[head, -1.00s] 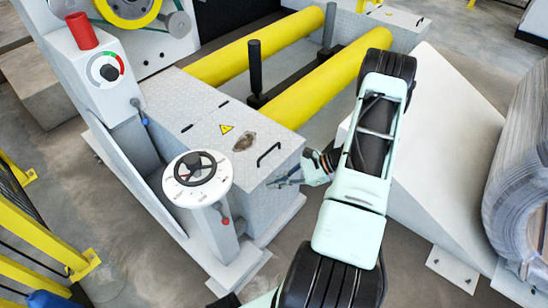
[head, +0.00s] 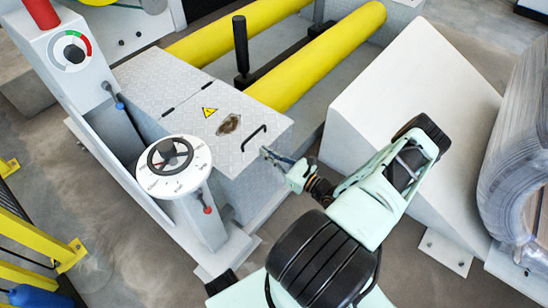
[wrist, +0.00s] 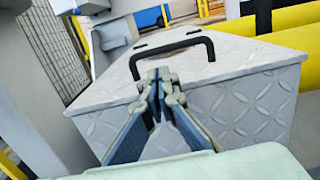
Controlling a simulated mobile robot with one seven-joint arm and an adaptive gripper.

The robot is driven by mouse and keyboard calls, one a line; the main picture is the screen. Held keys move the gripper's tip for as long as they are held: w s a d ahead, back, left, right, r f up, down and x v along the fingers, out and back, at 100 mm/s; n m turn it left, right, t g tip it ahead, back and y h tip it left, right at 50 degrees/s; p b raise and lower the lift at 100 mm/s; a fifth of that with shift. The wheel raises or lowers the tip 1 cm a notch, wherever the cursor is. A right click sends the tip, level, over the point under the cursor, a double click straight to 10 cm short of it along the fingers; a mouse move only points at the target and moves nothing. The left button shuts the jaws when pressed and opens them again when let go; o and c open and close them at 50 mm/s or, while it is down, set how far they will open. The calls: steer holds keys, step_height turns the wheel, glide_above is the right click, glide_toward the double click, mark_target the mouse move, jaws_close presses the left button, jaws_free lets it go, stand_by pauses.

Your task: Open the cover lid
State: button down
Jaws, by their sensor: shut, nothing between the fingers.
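The cover lid (head: 218,117) is a grey diamond-plate panel on top of a metal box, with a yellow warning triangle and a brown worn patch. It lies flat and closed. Its black handle (head: 253,138) stands up near the front right edge, and the handle also shows in the wrist view (wrist: 206,38). My gripper (head: 265,151) is just off the front edge of the lid, close to the handle and apart from it. In the wrist view my gripper (wrist: 155,75) has its fingertips together, empty, in front of the box's front face and below the handle.
A pedestal with a white round dial (head: 174,166) and black knob stands left of the lid. Yellow rollers (head: 320,60) run behind it. A white sloped block (head: 410,100) and a wrapped coil (head: 515,150) stand to the right.

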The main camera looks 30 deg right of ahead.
mark_target(257, 148)
steer(key=shift+b+x, duration=0.3)
steer(key=shift+x, duration=1.95)
steer(key=shift+d+r, duration=0.1)
steer(key=shift+r, duration=0.05)
